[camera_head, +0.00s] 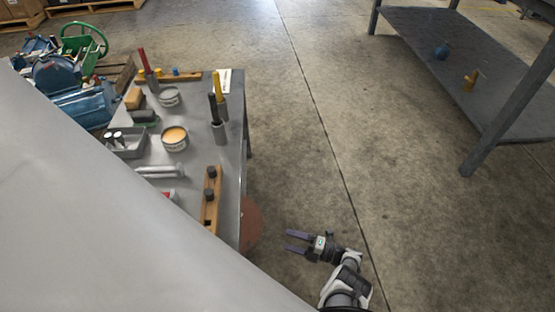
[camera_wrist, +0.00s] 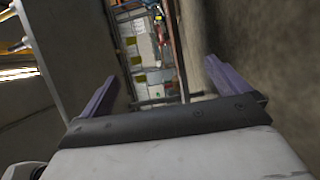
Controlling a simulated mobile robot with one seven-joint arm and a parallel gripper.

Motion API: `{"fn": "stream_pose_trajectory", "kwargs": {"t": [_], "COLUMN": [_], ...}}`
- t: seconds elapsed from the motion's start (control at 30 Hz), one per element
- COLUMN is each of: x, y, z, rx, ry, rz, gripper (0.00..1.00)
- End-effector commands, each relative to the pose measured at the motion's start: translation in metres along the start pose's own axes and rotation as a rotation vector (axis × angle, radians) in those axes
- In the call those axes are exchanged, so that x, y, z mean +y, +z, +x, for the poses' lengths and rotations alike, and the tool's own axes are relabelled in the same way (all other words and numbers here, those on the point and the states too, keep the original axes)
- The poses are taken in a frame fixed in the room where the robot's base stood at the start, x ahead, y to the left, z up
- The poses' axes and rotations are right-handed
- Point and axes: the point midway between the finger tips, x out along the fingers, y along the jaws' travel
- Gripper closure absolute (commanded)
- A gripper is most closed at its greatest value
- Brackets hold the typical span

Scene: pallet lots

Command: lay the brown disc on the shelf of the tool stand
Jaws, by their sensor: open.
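The brown disc (camera_head: 251,222) shows past the right edge of the grey table in the head view. The tabletop hides its left part, and I cannot tell what it rests on. My gripper (camera_head: 285,242) is right of the disc, with a gap between them. Its fingers are open, point left and hold nothing. The wrist view shows both purple fingers of my gripper (camera_wrist: 160,85) spread, with nothing between them. I cannot tell for certain which thing is the tool stand.
The grey table (camera_head: 230,170) holds cans, upright handled tools and a wooden block with black knobs (camera_head: 210,200). A dark table or low shelf (camera_head: 450,60) at the upper right bears a small blue and a yellow thing. The concrete floor between them is clear.

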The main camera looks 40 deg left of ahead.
Motion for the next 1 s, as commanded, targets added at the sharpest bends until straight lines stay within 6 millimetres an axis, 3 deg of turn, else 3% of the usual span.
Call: {"fn": "stream_pose_trajectory", "kwargs": {"t": [0.1, 0.3, 0.87, 1.0], "x": [-0.002, 0.0, 0.001, 0.01], "y": [0.001, 0.0, 0.001, 0.018], "z": [-0.022, -0.039, -0.04, -0.041], "rx": [-0.003, 0.0, 0.002, 0.024], "ry": [-0.001, -0.001, -0.004, -0.096], "rz": [-0.001, 0.0, -0.004, -0.12], "gripper": [0.0, 0.0, 0.0, 0.0]}}
